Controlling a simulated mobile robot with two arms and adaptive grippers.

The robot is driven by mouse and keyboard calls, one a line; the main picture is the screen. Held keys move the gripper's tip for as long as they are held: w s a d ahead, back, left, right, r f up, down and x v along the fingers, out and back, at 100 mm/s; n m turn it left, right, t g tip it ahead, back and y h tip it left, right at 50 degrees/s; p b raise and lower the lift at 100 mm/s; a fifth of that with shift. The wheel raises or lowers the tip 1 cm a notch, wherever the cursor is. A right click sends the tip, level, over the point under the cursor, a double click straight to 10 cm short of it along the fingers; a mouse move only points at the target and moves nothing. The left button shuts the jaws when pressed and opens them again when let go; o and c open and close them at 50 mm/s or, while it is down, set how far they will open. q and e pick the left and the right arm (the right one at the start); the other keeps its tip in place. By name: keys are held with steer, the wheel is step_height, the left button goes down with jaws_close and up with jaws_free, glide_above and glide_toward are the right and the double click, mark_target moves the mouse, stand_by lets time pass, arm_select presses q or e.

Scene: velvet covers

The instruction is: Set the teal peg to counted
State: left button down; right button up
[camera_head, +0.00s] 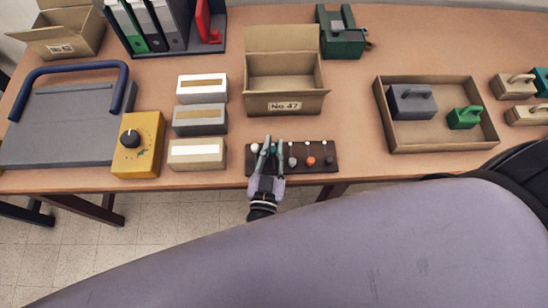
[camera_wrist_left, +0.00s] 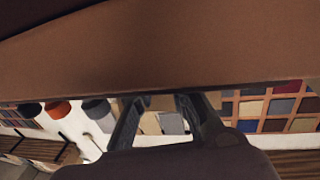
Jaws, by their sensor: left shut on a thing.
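A dark brown peg board (camera_head: 325,158) lies at the table's front edge. A small teal peg (camera_head: 273,149) shows between the fingers of my left gripper (camera_head: 271,147), which is shut on it over the left part of the board. The fingers hide most of the peg, and I cannot tell its exact position on the board. A white peg (camera_head: 255,148) stands to its left. Any board markings are too small to read. My right gripper is out of view.
A cardboard box (camera_head: 285,103) marked No 47 stands behind the board. Several small boxes (camera_head: 198,154) and a yellow dial box (camera_head: 138,145) stand to the left. A tray (camera_head: 440,145) with grey and green handled blocks lies to the right. Table between board and tray is clear.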

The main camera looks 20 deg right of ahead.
arm_select(q)
steer(key=shift+w+d, duration=0.1)
steer(key=shift+w, duration=0.4)
steer(key=c, duration=1.8)
jaws_free()
steer(key=shift+s, duration=0.1)
steer(key=v, duration=1.2)
